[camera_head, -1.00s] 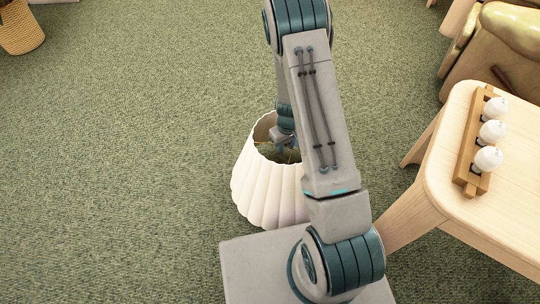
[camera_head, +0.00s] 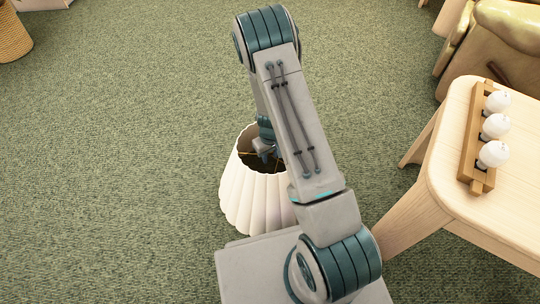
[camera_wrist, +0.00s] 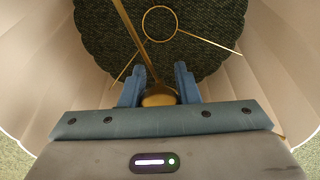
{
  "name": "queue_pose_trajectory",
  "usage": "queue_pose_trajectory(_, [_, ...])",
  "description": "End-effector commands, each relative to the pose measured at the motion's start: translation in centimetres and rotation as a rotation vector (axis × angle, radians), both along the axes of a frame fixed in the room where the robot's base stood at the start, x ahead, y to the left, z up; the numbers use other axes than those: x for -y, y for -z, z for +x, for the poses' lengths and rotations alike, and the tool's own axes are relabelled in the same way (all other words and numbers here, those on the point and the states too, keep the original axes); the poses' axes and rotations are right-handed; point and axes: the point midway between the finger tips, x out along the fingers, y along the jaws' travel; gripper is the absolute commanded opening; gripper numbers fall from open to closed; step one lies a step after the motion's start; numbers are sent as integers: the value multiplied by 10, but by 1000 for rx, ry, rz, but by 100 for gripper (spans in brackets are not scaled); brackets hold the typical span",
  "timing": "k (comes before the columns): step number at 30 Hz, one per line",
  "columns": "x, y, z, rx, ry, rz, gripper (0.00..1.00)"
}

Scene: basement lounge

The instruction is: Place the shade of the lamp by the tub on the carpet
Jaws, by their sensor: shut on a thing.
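The lampshade (camera_head: 242,198), cream and pleated, is upright with its narrow open top facing up, just beyond my base. My gripper (camera_head: 266,153) reaches down into that top opening, partly hidden by my arm. In the wrist view the two blue fingers (camera_wrist: 159,88) are closed on a brass part of the shade's inner frame (camera_wrist: 158,98). The shade's inner wall (camera_wrist: 38,65) surrounds them, and a thin brass ring and spokes show beyond. The green carpet (camera_head: 120,150) is seen through the bottom opening. Whether the rim touches the carpet is unclear. No tub is in view.
A light wooden table (camera_head: 445,195) stands at the right, with a wooden rack (camera_head: 473,150) of white bulbs (camera_head: 495,126) on it. A gold-brown armchair (camera_head: 490,50) is behind it. A wicker basket (camera_head: 12,38) is at the far left. Carpet to the left is clear.

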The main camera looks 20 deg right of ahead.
Motion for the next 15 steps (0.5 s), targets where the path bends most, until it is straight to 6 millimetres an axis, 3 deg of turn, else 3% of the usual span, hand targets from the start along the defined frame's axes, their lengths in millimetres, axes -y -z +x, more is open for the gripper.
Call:
queue_pose_trajectory(3, [0, 4, 0, 0, 0, 0, 0])
queue_pose_trajectory(4, [0, 4, 0, 0, -1, 0, 31])
queue_pose_trajectory(6, [0, 3, 0, 0, -1, 0, 51])
queue_pose_trajectory(15, [0, 2, 0, 0, 0, 0, 51])
